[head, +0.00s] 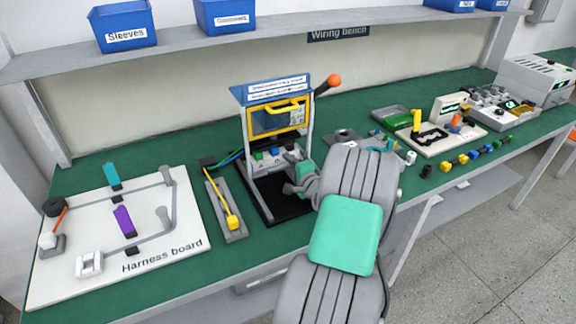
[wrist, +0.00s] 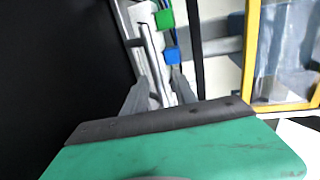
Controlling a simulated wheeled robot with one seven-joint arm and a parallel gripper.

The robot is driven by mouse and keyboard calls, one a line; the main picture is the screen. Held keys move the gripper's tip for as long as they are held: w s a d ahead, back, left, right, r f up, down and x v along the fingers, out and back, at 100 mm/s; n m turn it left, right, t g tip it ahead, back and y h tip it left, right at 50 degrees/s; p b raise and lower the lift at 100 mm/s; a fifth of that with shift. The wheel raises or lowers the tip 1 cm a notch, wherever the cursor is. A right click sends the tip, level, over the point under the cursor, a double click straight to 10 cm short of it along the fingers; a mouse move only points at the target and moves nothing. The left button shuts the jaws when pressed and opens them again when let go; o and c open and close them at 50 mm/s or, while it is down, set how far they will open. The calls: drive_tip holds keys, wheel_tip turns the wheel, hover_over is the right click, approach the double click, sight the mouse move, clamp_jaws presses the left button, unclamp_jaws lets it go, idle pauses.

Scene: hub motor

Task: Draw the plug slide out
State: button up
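The test station (head: 279,158) stands mid-bench, with a yellow-framed window above a light grey front with small coloured plugs. My gripper (head: 292,178) is low at the right side of this front. In the wrist view my gripper's two grey fingers (wrist: 159,84) are apart, one on each side of a narrow light grey rail-like part (wrist: 153,58). I cannot tell whether they touch it. A green block (wrist: 165,19) and a blue block (wrist: 172,55) sit just beyond the fingertips. Which part is the plug slide is not clear; my arm hides part of the station.
A grey strip with a yellow handle (head: 232,221) lies left of the station, with blue and green wires behind it. The harness board (head: 80,205) is at the left. The yellow window frame (wrist: 250,50) stands close on the right in the wrist view.

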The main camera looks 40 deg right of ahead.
drive_tip(key=shift+c, duration=0.3)
clamp_jaws()
idle(1.0)
